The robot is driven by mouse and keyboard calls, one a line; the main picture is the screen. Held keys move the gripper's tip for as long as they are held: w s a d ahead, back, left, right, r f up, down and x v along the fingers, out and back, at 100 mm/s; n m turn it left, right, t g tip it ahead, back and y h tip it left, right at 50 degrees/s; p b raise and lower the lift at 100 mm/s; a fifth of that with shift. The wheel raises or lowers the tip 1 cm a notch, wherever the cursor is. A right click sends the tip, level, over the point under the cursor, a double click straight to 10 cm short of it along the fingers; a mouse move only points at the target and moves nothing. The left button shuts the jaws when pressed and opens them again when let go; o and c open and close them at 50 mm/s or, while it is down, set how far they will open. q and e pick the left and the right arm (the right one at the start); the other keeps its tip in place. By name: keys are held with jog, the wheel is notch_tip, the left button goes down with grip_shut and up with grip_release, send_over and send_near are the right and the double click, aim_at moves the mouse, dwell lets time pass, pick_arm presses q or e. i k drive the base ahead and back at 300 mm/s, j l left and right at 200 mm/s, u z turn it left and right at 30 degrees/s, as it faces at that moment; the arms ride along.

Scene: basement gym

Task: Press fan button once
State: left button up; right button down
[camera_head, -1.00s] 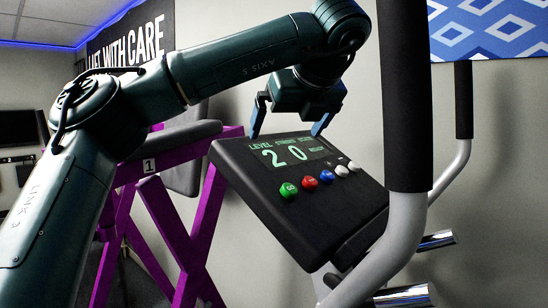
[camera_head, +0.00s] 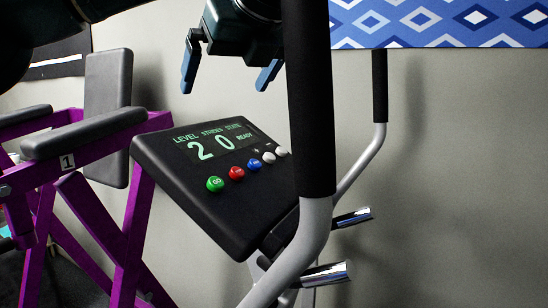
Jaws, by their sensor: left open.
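A black machine console (camera_head: 165,175) has a lit display (camera_head: 213,141) reading "LEVEL", "STROKES", a 2, a 0 and "READY". Along its lower edge sit a green button (camera_head: 215,184) that seems to read GO, a red button (camera_head: 236,173), a blue button (camera_head: 254,165) and two white buttons (camera_head: 275,155). The labels on the others are too small to read, so I cannot tell which is the fan button. My left gripper (camera_head: 227,82) is open and empty, fingers pointing down, above and apart from the console's top edge. My right gripper is not in view.
A grey handle with a black grip (camera_head: 309,100) stands upright in front, just right of the buttons. A second handle (camera_head: 380,90) is farther right. A purple bench frame with black pads (camera_head: 85,135) stands at left. Patterned blue panel (camera_head: 430,22) on the wall.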

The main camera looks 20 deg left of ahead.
aim_at(255, 166)
jog(key=k+j, duration=0.1)
jog(key=k, duration=0.9)
